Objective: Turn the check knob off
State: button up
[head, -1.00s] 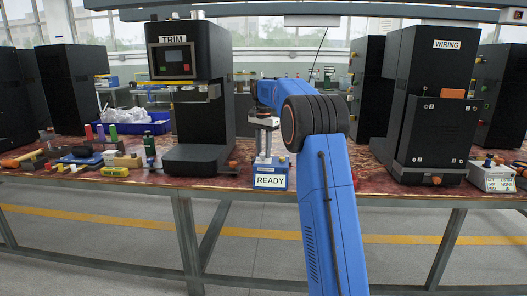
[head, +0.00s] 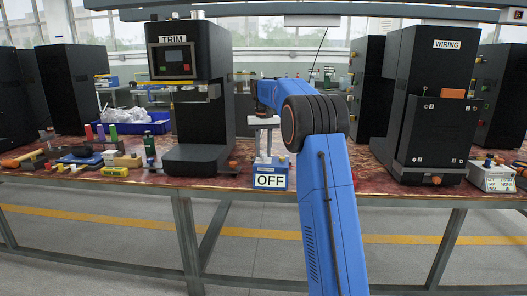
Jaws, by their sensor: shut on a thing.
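A small blue box (head: 270,180) stands at the front edge of the bench, left of my blue arm, with a white plate on its front reading OFF. My gripper (head: 263,158) points down onto the top of this box. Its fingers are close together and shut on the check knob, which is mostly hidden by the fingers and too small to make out.
A black machine marked TRIM (head: 205,95) stands close on the left, and a black machine marked WIRING (head: 425,110) on the right. Hand tools and a blue bin (head: 150,124) fill the bench (head: 225,180) at left. A small box with a display (head: 492,178) sits at far right.

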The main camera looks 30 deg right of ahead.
aim_at(263, 154)
jog(key=n, duration=0.4)
jog(key=shift+n, duration=2.2)
jog(key=o, duration=1)
jog(key=shift+r, duration=0.1)
jog(key=shift+r, duration=8.6)
